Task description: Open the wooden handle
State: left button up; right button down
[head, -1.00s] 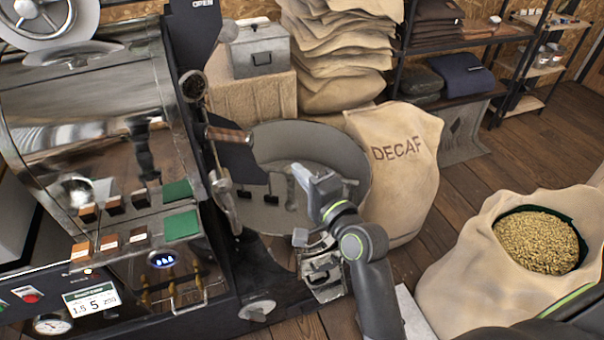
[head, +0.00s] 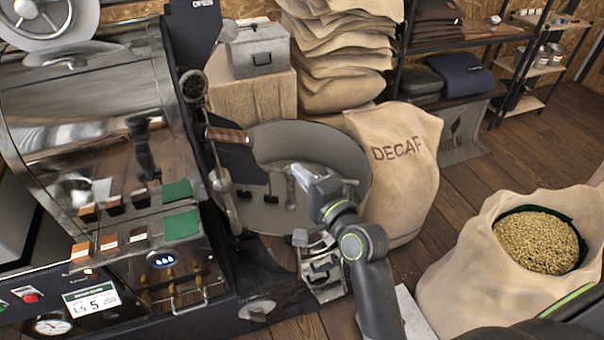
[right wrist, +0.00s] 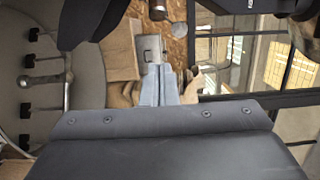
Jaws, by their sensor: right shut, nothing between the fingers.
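The wooden handle (head: 228,136) is a short brown grip sticking out to the right from the front of the roaster, beside a dark plate, above the left rim of the round cooling bin. My right gripper (head: 297,171) is over the bin, to the right of and lower in the picture than the handle, and apart from it. Its fingers are shut and empty; they also show together in the right wrist view (right wrist: 160,82). My left gripper is not in view.
The roaster (head: 90,110) fills the left side. The cooling bin (head: 330,145) lies under my right gripper. A DECAF sack (head: 405,185) stands right of it, and an open sack of beans (head: 470,270) is at the right. A metal box (head: 262,50) sits behind.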

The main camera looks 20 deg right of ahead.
aim_at(234, 136)
dwell(0.3)
jog(key=c, duration=2)
grip_release()
jog(key=shift+r, duration=0.15)
jog(key=o, duration=0.7)
jog(key=a+r+g+y+p, duration=0.1)
jog(key=w+a+r+g+y+p, duration=0.1)
jog(key=shift+w+a+r, duration=0.1)
jog(key=shift+w+a, duration=0.2)
jog(key=shift+a, duration=0.1)
jog(key=shift+o, duration=1.1)
jog(key=shift+w+a+r+g+y, duration=0.1)
jog(key=shift+w+a+g+y, duration=0.05)
jog(key=shift+a+g+y, duration=0.2)
jog(key=p+x, duration=0.2)
jog(key=x, duration=1.5)
jog(key=shift+w+a, duration=0.1)
jog(key=shift+a, duration=0.1)
jog(key=shift+c, duration=0.2)
